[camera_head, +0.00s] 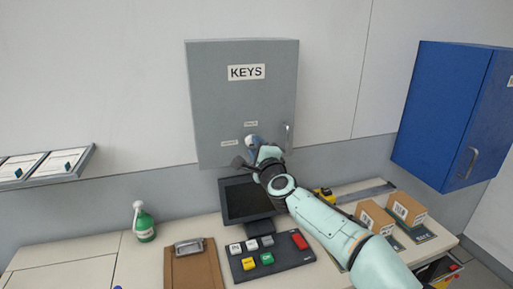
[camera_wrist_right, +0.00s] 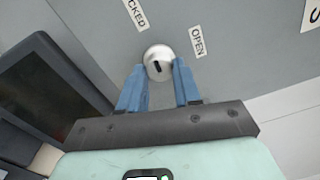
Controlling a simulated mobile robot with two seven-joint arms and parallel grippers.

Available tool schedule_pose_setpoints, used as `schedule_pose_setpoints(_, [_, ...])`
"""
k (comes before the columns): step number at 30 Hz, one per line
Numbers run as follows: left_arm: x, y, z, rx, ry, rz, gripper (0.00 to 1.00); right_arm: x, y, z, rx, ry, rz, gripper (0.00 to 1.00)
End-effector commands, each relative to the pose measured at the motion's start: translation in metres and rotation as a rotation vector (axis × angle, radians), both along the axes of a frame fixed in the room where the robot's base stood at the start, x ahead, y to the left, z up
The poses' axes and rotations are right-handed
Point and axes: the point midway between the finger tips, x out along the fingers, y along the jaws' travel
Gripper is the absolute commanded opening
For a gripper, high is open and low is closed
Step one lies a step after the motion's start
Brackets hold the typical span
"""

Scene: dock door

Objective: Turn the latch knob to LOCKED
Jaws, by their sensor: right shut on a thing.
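The latch knob (camera_wrist_right: 158,62) is a round silver knob with a dark mark on its face, on the grey KEYS cabinet (camera_head: 215,100). In the right wrist view, the blue fingers of my right gripper (camera_wrist_right: 159,88) are on either side of the knob, shut on it. A label ending in "CKED" (camera_wrist_right: 135,14) and an OPEN label (camera_wrist_right: 197,42) are beside the knob. I cannot tell for sure which label the mark points to. In the head view, my right gripper (camera_head: 252,142) covers the knob at the cabinet's lower front. My left gripper is not in view.
A monitor (camera_head: 240,202) stands right below the cabinet, close to my right wrist. A button panel (camera_head: 285,262), a clipboard (camera_head: 195,265), a green bottle (camera_head: 143,225) and cardboard boxes (camera_head: 375,217) are on the counter. A blue cabinet (camera_head: 440,110) hangs at the right.

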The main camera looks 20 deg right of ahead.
Motion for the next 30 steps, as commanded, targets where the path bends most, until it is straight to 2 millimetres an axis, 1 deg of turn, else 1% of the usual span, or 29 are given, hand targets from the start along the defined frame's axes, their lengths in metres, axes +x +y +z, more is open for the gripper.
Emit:
schedule_pose_setpoints(9, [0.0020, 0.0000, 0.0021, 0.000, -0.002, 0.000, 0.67, -0.0003, 0.0003, 0.0016, -0.087, -0.005, 0.000, 0.03])
schedule_pose_setpoints(23, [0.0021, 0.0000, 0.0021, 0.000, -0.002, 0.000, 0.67, -0.0002, 0.0001, 0.0014, -0.097, -0.006, -0.001, 0.03])
schedule_pose_setpoints(24, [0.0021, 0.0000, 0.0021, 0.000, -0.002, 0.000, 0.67, -0.0002, 0.0002, 0.0014, -0.096, -0.006, -0.001, 0.46])
schedule_pose_setpoints(25, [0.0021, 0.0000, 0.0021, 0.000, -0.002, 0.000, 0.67, -0.0002, 0.0001, 0.0014, -0.096, -0.006, -0.001, 0.56])
schedule_pose_setpoints(26, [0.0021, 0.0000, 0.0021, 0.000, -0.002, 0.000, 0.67, -0.0002, 0.0001, 0.0014, -0.096, -0.006, -0.001, 0.58])
schedule_pose_setpoints(30, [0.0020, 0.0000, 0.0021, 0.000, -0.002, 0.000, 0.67, -0.0002, 0.0001, 0.0009, -0.095, -0.005, 0.000, 0.58])
